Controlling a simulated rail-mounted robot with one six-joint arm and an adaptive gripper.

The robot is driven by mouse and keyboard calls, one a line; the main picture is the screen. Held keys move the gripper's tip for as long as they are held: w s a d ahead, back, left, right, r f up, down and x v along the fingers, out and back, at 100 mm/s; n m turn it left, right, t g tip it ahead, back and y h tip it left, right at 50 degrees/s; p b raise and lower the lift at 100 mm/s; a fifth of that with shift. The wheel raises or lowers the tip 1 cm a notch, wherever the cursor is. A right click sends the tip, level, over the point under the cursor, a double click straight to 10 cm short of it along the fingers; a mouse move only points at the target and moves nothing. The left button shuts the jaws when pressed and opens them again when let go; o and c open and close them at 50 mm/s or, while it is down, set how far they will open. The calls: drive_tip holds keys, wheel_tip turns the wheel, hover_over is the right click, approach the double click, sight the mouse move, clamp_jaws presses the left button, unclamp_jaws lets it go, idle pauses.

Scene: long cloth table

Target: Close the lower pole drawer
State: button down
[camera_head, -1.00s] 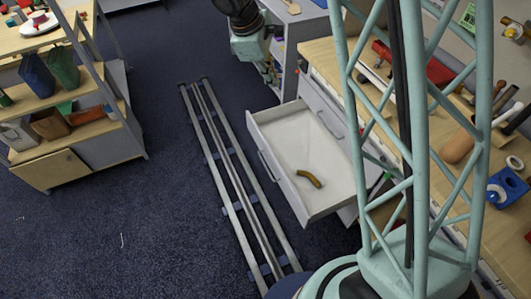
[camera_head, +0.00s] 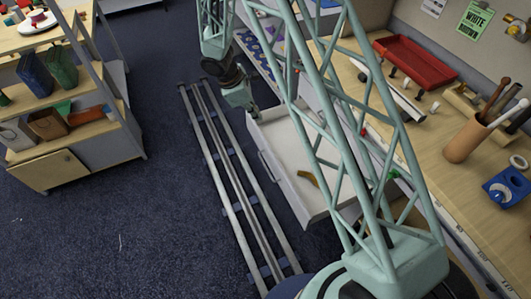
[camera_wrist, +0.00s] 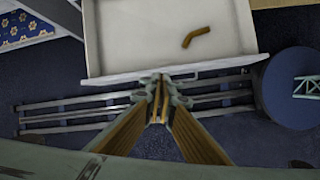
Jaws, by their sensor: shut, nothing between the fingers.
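The open drawer (camera_head: 282,138), white inside with a grey front, sticks out from the workbench toward the floor rails. It also shows in the wrist view (camera_wrist: 120,35), its front edge running across below the drawer floor. A bent yellow-brown piece (camera_wrist: 197,37) lies inside. My gripper (camera_head: 254,112) is at the drawer's far front corner in the head view. In the wrist view the fingers (camera_wrist: 159,78) are shut and empty, their tips at the drawer's front edge, close to the handle (camera_wrist: 188,78). I cannot tell whether they touch it.
Floor rails (camera_head: 232,180) run beside the drawer. The wooden bench top (camera_head: 440,110) above holds a red tray (camera_head: 415,60), a tool cup (camera_head: 465,140) and a blue holder (camera_head: 507,188). A shelf cart (camera_head: 100,125) stands at left. Blue carpet between is clear.

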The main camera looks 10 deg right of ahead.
drive_tip(key=a+f+n+b, duration=0.1)
drive_tip(key=a+f+n, duration=0.2)
drive_tip(key=f, duration=1.5)
drive_tip(key=shift+s+a, duration=0.25)
drive_tip(key=shift+a, duration=0.05)
drive_tip(key=shift+f, duration=0.15)
drive_tip(key=b, duration=0.2)
approach(270, 156)
wheel_tip(270, 156, down, 4)
drive_tip(key=a, duration=0.3)
drive_tip(key=shift+w+d+f, duration=0.15)
drive_tip(key=shift+d, duration=1.1)
drive_tip(key=shift+w+d, duration=0.25)
drive_tip(key=shift+d, duration=0.6)
drive_tip(key=shift+d, duration=0.15)
